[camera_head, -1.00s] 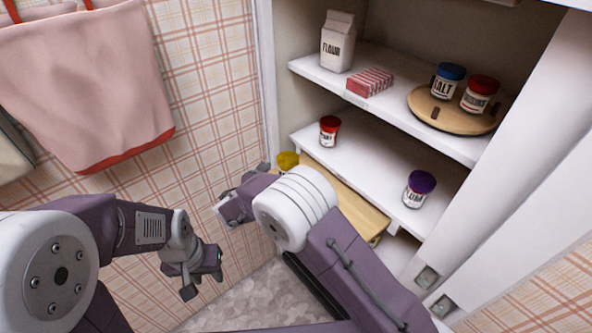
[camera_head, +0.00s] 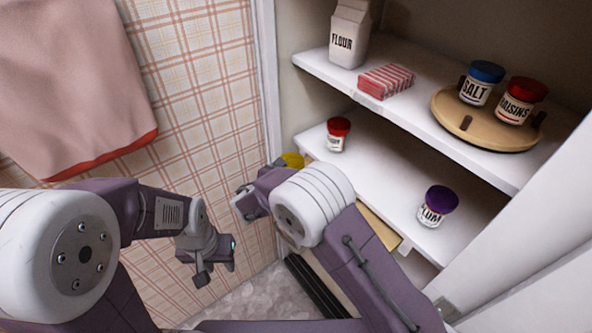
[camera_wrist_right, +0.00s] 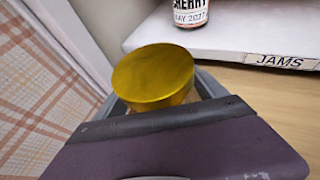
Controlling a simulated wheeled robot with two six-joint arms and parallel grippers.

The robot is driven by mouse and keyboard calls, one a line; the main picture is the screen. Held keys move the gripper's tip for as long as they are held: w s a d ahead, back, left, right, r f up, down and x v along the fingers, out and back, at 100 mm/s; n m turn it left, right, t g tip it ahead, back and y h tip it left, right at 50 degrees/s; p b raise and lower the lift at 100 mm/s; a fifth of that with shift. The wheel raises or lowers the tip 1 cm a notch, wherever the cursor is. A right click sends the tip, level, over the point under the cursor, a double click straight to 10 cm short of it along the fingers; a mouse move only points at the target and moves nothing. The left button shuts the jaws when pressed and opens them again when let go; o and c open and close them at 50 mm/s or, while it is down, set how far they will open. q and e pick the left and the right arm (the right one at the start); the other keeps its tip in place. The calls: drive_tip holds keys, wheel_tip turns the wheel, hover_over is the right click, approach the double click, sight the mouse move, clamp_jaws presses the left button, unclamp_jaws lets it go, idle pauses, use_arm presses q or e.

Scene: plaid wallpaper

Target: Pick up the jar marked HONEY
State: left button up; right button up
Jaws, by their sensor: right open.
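A jar with a yellow lid (camera_head: 293,159) is partly hidden behind my right gripper (camera_head: 250,192) in the head view. In the right wrist view its round yellow lid (camera_wrist_right: 153,77) is large and close, at the gripper's jaws (camera_wrist_right: 165,110). My right gripper is open, with the jar at or between its fingers; contact cannot be made out. No label shows on this jar, so I cannot read HONEY on it. My left gripper (camera_head: 207,262) hangs in front of the plaid wall, away from the shelves; its jaw opening is unclear.
The middle shelf (camera_head: 385,180) holds a red-lidded cherry jar (camera_head: 338,134) and a purple-lidded plum jar (camera_head: 437,207). The upper shelf holds flour (camera_head: 349,35), a striped box (camera_head: 386,81) and a turntable (camera_head: 470,130) with salt and raisins. A pink cloth (camera_head: 75,80) hangs left.

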drive_tip(key=shift+s+a+r, duration=0.25)
drive_tip(key=shift+s+r, duration=0.15)
drive_tip(key=shift+s, duration=0.15)
drive_tip(key=shift+c, duration=1.2)
drive_tip(key=shift+s+a+r, duration=0.1)
drive_tip(key=shift+s+r, duration=0.1)
drive_tip(key=shift+s, duration=0.1)
drive_tip(key=c, duration=0.5)
drive_tip(key=shift+w+f, duration=0.2)
drive_tip(key=shift+w, duration=0.05)
clamp_jaws()
